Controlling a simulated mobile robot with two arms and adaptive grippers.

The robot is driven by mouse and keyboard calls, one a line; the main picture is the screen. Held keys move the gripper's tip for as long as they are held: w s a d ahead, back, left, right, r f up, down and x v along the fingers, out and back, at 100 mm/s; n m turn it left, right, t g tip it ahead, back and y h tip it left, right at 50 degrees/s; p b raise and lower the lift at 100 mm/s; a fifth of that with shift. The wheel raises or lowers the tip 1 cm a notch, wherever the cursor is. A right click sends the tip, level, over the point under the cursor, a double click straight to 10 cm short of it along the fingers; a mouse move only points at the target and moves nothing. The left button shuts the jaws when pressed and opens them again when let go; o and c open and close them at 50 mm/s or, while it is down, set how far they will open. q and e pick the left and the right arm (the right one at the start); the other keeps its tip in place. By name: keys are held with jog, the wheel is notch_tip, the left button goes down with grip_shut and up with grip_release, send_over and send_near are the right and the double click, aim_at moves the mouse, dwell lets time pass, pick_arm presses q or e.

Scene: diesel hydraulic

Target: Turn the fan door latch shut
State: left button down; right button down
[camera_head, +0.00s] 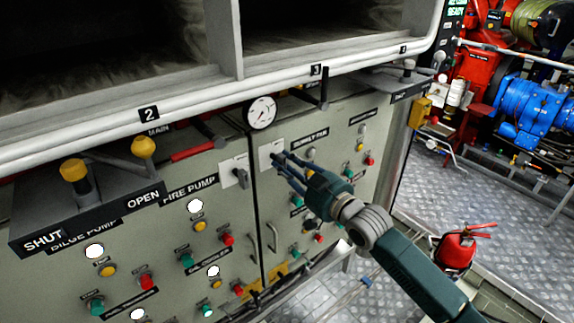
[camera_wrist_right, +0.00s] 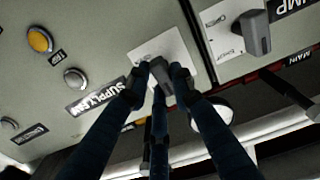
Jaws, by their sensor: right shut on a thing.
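The fan door latch (camera_wrist_right: 158,72) is a dark knob on a white plate (camera_head: 267,147), beside the SUPPLY FAN label (camera_head: 310,138) on the grey cabinet door. My right gripper (camera_head: 280,160) reaches in from the lower right, and its fingers are closed around the latch. In the right wrist view the fingertips (camera_wrist_right: 160,75) sit on both sides of the knob, which they partly hide. The fire pump door has a similar dark latch (camera_head: 241,177) on its own white plate, just left of the door seam. My left gripper is not in view.
A round gauge (camera_head: 261,112) and a white rail (camera_head: 200,100) run above the doors. Levers with yellow knobs (camera_head: 143,147) stick out at the left. A vertical door handle (camera_head: 272,237) is below the latch. A red extinguisher (camera_head: 457,248) stands on the floor at right.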

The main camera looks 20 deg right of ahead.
dwell(0.4)
jog(key=c, duration=1.5)
grip_release()
jog(key=v, duration=1.2)
